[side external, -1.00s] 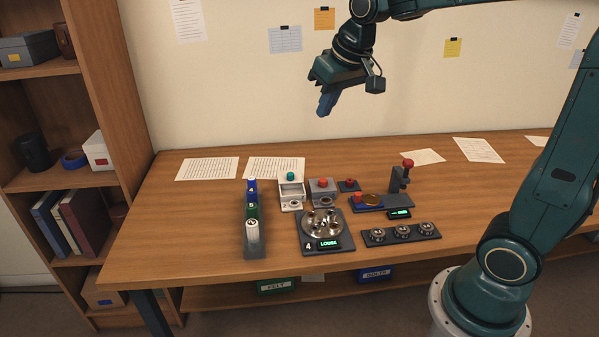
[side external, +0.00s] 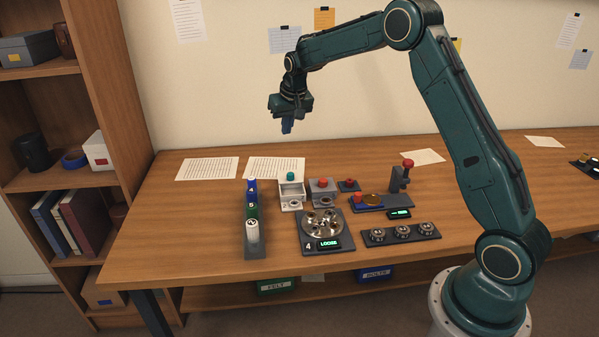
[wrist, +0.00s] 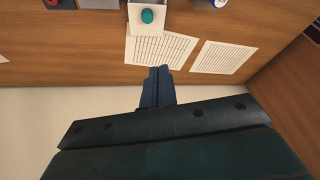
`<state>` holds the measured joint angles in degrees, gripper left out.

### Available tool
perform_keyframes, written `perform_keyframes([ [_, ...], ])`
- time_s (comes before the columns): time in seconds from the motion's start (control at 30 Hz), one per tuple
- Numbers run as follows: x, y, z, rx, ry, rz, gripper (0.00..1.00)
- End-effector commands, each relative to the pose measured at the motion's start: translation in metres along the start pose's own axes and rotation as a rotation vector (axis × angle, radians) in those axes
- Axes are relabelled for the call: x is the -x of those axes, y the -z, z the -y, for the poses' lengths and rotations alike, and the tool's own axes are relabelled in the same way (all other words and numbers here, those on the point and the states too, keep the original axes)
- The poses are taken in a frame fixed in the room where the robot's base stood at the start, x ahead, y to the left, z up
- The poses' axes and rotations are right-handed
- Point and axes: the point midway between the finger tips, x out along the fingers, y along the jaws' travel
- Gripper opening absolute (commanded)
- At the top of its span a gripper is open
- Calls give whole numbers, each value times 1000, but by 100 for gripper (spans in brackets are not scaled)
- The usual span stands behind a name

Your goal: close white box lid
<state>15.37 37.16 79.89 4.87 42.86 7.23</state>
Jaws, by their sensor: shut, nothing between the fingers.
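The white box (side external: 291,193) stands on the table behind the round dial plate, with a teal knob (side external: 291,176) at its upper back. Its front shows a ring-like part; at this size I cannot tell the lid's exact position. In the wrist view part of the white box (wrist: 137,22) and the teal knob (wrist: 147,16) show at the top edge, cut off by the frame. My gripper (side external: 287,130) is shut and empty, pointing down, high above the back of the table and apart from the box. Its blue fingers (wrist: 158,72) lie together in the wrist view.
A grey box with a red knob (side external: 323,190) stands close to the right of the white box. A dark rack with upright cylinders (side external: 254,243) is to the left. The dial plate (side external: 307,246) is in front. Flat paper sheets (side external: 207,169) lie behind; the table's left front is clear.

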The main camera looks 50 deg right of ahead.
Motion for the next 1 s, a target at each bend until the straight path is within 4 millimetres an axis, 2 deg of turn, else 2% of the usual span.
perform_keyframes([
  [0.03,-16,4,-4,-11,-6,7,0],
  [0.1,-34,8,-8,-25,-12,11,0],
  [0.3,-66,16,-16,-49,-23,17,0],
  [0.77,-78,17,-19,-56,-26,18,0],
  [1.0,-98,16,-19,-56,-26,20,0],
])
